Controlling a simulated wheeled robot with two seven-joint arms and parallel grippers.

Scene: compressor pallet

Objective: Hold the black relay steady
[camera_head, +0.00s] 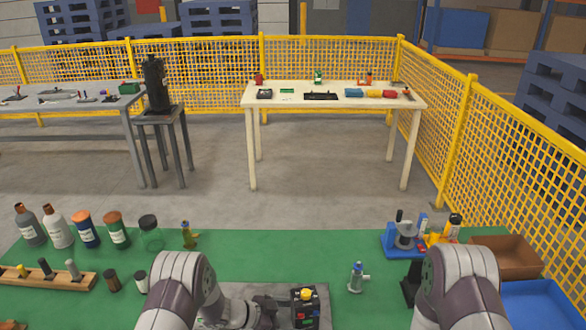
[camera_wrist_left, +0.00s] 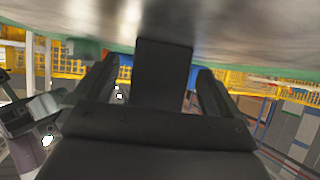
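A black box-shaped part with a yellow top (camera_head: 305,310), likely the black relay, is on a grey plate (camera_head: 318,290) at the table's near edge. My left gripper (camera_head: 282,310) is just left of it, with its fingers partly hidden. In the left wrist view a dark block (camera_wrist_left: 164,72) stands between the two fingers of my left gripper (camera_wrist_left: 158,72).
On the green table (camera_head: 240,265), bottles and jars (camera_head: 88,230) stand at left behind a wooden peg block (camera_head: 45,275). A small valve-like part (camera_head: 357,278) stands right of the plate. A blue fixture (camera_head: 403,240), a brown bin (camera_head: 508,256) and a blue bin (camera_head: 540,304) are at right.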

